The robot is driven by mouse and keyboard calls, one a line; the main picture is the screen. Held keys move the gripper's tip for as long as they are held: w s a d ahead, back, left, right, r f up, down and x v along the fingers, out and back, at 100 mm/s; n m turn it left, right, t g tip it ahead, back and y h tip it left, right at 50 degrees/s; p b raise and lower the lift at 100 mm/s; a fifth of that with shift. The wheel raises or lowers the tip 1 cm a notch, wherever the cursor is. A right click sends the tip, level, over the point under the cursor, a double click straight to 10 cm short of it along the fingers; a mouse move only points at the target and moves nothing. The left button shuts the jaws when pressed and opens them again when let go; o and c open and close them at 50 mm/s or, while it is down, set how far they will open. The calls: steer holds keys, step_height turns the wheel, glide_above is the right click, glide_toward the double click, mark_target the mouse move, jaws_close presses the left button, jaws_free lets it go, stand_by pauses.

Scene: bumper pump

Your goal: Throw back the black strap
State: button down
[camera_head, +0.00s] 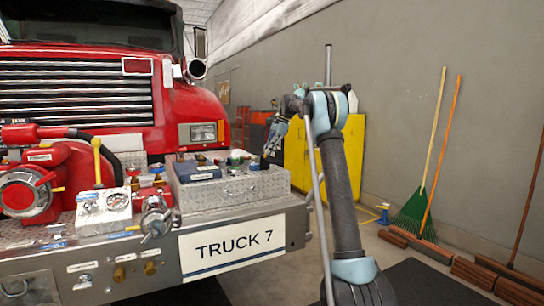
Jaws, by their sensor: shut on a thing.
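My gripper (269,148) points down over the right end of the diamond-plate box (232,191) on the truck's front bumper. It is shut on a small dark piece at the box's top edge, which looks like the black strap (264,163). The strap is very small in this view, and my gripper hides part of it. I cannot tell how it lies or whether it is fastened. A blue case (195,172) and several small coloured items lie on top of the box, left of my gripper.
The red fire truck (190,110) stands behind the bumper (290,222). A red pump (40,185) and a gauge panel (104,212) are left of the box. A yellow cabinet (354,150) stands behind my arm. A green rake (413,214) leans on the right wall.

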steer(key=shift+w+a+r, duration=0.2)
steer(key=shift+w, duration=0.35)
steer(key=c, duration=1.7)
jaws_free()
steer(key=shift+a, duration=0.1)
steer(key=shift+v, duration=6)
